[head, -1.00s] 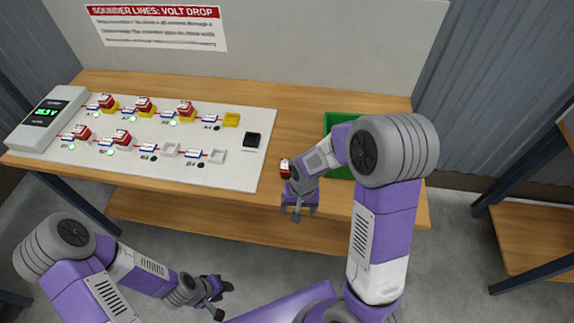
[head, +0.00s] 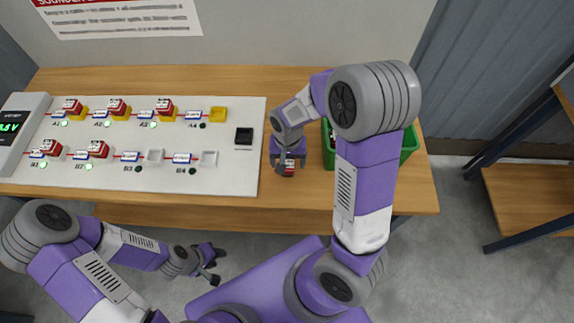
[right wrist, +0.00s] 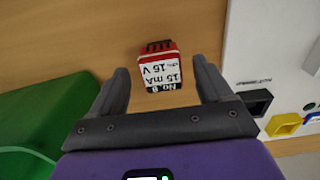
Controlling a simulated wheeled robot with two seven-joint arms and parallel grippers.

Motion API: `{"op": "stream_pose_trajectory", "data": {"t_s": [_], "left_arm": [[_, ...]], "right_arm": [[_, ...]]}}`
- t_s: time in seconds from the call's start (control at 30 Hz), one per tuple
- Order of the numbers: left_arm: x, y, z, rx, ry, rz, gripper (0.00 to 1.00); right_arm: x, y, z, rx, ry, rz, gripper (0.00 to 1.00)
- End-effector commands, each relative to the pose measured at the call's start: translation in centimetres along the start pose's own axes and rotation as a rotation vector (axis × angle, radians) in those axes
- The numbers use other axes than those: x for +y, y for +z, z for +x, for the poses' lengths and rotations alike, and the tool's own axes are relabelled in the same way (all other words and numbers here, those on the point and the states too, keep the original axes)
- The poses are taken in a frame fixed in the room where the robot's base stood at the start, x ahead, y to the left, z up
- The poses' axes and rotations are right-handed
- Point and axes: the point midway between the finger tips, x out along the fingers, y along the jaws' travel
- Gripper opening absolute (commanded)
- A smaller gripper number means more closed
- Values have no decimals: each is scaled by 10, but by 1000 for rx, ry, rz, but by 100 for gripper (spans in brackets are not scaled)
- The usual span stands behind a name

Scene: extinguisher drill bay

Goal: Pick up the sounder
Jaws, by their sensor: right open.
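The sounder (right wrist: 159,67) is a small red block with a black end and a white label reading "No 8, 15 mA, 16 V" in the right wrist view. It lies on the wooden bench top, and in the head view it shows as a small red block (head: 288,171) near the front edge. My right gripper (head: 287,166) is open above it. In the right wrist view its fingers (right wrist: 160,85) stand on either side of the near end of the sounder, not closed on it. My left gripper (head: 212,265) is low in front of the bench, away from the sounder; its jaws are too small to judge.
A white board (head: 110,175) with several red sounders in yellow holders, empty white holders and a black holder (head: 243,137) lies left of my right gripper. A green bin (head: 408,145) stands just right, partly behind my right arm. A meter (head: 18,125) stands at the far left.

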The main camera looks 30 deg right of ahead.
Motion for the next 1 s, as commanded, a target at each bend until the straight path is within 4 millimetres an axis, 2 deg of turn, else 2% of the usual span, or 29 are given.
{"op": "stream_pose_trajectory", "data": {"t_s": [0.03,0.2,0.47,0.57,0.87,1.0], "left_arm": [[-1,0,3,1,0,0,38],[-2,-1,7,2,0,0,38],[-2,-1,6,1,0,0,38],[-2,-1,6,1,0,0,38],[-2,-1,6,1,0,0,38],[-2,-1,6,1,0,0,38]], "right_arm": [[1,1,12,-4,4,0,79],[1,0,31,-1,2,0,79],[0,0,34,0,0,-1,79],[0,0,34,0,0,-1,66],[0,0,33,0,0,-1,20],[0,0,33,1,0,-1,19]]}}
